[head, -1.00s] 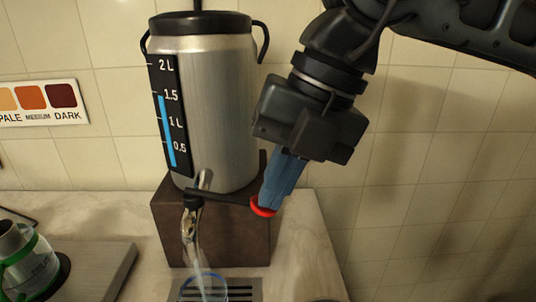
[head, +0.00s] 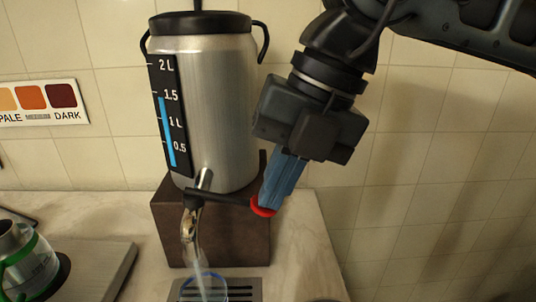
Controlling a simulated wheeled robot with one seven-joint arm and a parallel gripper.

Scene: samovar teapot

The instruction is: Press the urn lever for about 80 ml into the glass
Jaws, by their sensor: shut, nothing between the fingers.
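The steel urn (head: 222,110) stands on a brown block, with a level gauge (head: 171,118) whose blue column reaches about the 1.5 mark. Its black lever (head: 226,198) runs right from the spout (head: 192,228) to a red end (head: 262,207). My gripper (head: 268,200) is shut and empty, its blue fingertips touching the red end from above. A pale stream runs from the spout into the glass (head: 204,288) below. The glass has a blue rim and is cut off by the bottom edge, so its fill level is hidden.
The glass is on a drip grate (head: 245,286). A glass teapot with a green band (head: 30,262) sits at the lower left by a grey tray (head: 100,272). A colour card (head: 42,102) reading pale, medium, dark is on the tiled wall. The counter right of the block is clear.

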